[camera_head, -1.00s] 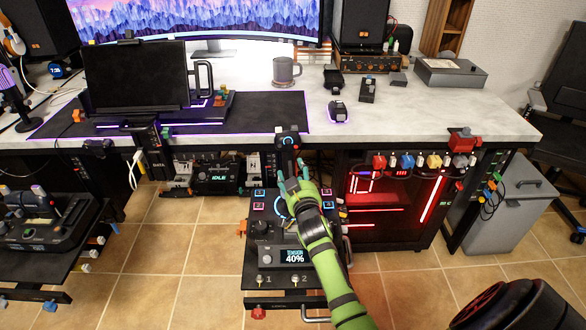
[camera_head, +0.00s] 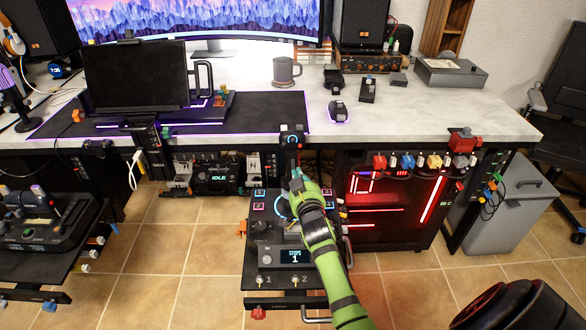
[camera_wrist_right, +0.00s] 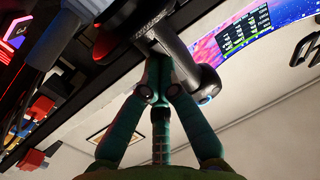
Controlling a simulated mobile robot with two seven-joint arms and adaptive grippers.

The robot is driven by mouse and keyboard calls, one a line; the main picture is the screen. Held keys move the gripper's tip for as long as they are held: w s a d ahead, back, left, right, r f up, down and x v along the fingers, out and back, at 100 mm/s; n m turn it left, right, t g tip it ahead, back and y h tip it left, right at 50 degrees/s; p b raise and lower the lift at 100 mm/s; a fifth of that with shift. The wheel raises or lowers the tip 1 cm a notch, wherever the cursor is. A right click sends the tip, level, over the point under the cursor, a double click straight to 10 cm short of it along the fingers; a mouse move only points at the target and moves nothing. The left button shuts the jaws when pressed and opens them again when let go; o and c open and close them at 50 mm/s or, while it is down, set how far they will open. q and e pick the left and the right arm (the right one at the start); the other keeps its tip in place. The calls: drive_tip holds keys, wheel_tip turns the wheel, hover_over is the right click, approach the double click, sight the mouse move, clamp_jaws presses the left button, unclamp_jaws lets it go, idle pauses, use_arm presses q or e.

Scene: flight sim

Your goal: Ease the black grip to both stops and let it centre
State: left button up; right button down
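The black grip (camera_head: 291,152) stands upright on the control box with its blue-lit top button showing. The box's small display (camera_head: 294,256) reads "STOPS 1". My right gripper (camera_head: 297,183), green with teal fingers, reaches in from the lower right to the lower part of the grip. In the right wrist view the fingers (camera_wrist_right: 158,82) converge at the black grip (camera_wrist_right: 172,45) and look shut on it; the exact contact is partly hidden. My left gripper is not in view.
The control box sits on a black stand (camera_head: 258,298) below the desk edge. A white desk (camera_head: 430,115) is behind. A red-lit computer case (camera_head: 390,205) is close on the right. Another control stand (camera_head: 50,225) is at left. Tiled floor lies between the stands.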

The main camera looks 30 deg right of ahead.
drive_tip(key=shift+s+d+m, duration=0.3)
drive_tip(key=shift+d+m, duration=0.2)
drive_tip(key=shift+s+d+f+m+h, duration=0.2)
drive_tip(key=shift+s+d+m, duration=0.1)
drive_tip(key=shift+d+m, duration=0.2)
drive_tip(key=shift+s+d+f+m+h, duration=0.15)
drive_tip(key=shift+s+d+m, duration=0.2)
drive_tip(key=shift+m, duration=0.25)
drive_tip(key=shift+s+d+f+m+h, duration=0.4)
drive_tip(key=shift+s+d+m, duration=0.15)
drive_tip(key=shift+d+m, duration=0.35)
drive_tip(key=shift+a, duration=0.15)
drive_tip(key=shift+s+d+f+m+b, duration=0.2)
drive_tip(key=shift+s+d+f+m, duration=0.1)
drive_tip(key=shift+d+m, duration=0.15)
drive_tip(key=shift+s+d+f+m+b, duration=0.15)
drive_tip(key=shift+d+f+m, duration=0.15)
drive_tip(key=shift+m, duration=0.25)
